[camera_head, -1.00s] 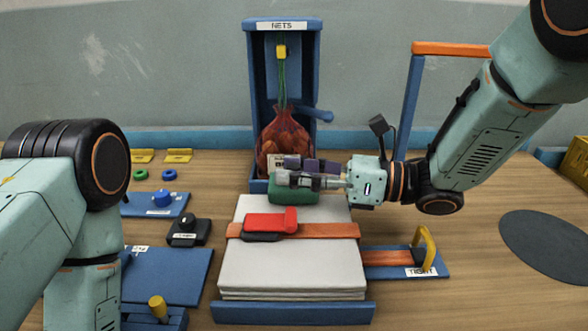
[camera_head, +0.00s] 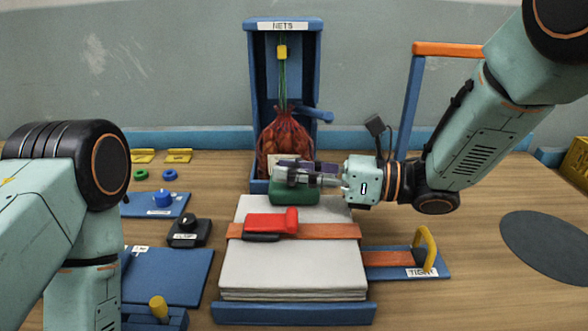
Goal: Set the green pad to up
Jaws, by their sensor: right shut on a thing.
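The green pad (camera_head: 294,195) sits low at the front of the blue NETS stand (camera_head: 254,95), just behind the white stack. My right gripper (camera_head: 298,173) reaches in from the right, its fingers shut at the pad's top edge and hiding part of it. The exact contact is hard to see. A red net sack (camera_head: 286,135) hangs on green cords in the stand, right behind the fingers. A pale label behind them is partly covered. My left arm stands at the left edge; its gripper is not in view.
A white stack (camera_head: 290,262) with an orange strap (camera_head: 335,231) and red buckle (camera_head: 268,223) lies in front. A TIGHT plate with a yellow handle (camera_head: 430,248) is right of it. Blue plates and a black knob block (camera_head: 188,233) lie left. The wooden table at right is mostly clear.

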